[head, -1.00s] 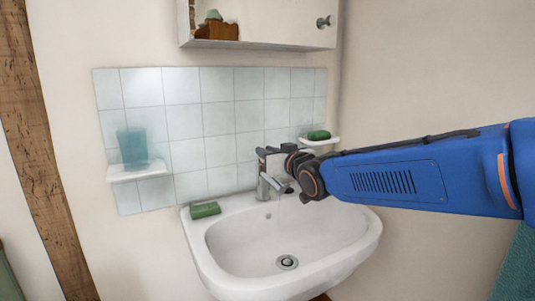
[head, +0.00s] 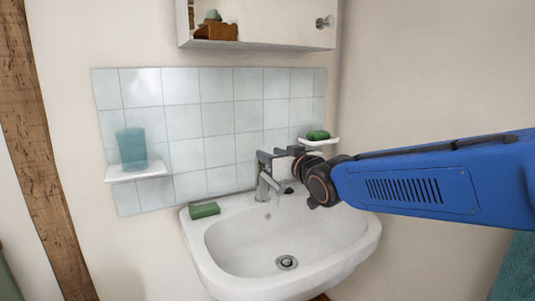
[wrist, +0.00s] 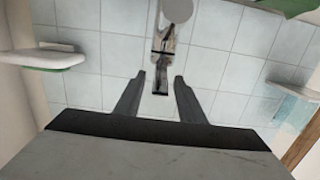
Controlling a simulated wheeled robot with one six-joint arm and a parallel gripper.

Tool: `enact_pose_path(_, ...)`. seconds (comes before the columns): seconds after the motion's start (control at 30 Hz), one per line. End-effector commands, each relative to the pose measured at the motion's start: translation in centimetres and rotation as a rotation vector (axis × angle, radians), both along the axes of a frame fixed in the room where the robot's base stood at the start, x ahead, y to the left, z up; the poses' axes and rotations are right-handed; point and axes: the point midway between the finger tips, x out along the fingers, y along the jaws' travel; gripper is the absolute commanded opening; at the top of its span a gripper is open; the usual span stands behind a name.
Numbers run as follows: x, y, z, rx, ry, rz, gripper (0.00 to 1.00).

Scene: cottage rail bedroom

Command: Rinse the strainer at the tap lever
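The chrome tap (head: 263,188) stands at the back of the white basin. My gripper (head: 264,158) is at the tap's top in the head view and hides part of it. In the wrist view, my gripper (wrist: 159,78) has its two dark fingers apart. The tap lever (wrist: 161,84) shows between the fingertips, with a gap on both sides. I cannot tell whether a finger touches it. No loose strainer shows in either view. A round drain (head: 287,262) sits in the basin floor. I cannot make out running water.
The basin (head: 215,245) has a green soap bar (head: 205,210) on its left rim. A teal cup (head: 132,148) stands on the left shelf (head: 140,172). Another green soap (head: 318,135) lies on the right dish (head: 318,143). A cabinet (head: 275,25) hangs above. The bowl is empty.

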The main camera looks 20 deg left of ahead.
Motion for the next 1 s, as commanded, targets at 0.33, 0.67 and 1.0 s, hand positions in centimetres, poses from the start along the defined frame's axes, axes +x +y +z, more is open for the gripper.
enact_pose_path(0.33, -3.9, -4.6, 0.5, 0.001, -0.001, -0.001, 0.36)
enact_pose_path(0.67, -7.3, -8.6, 0.9, 0.002, -0.001, -0.001, 0.36)
enact_pose_path(1.0, -9.1, -10.6, 1.0, 0.001, 0.000, 0.000, 0.36)
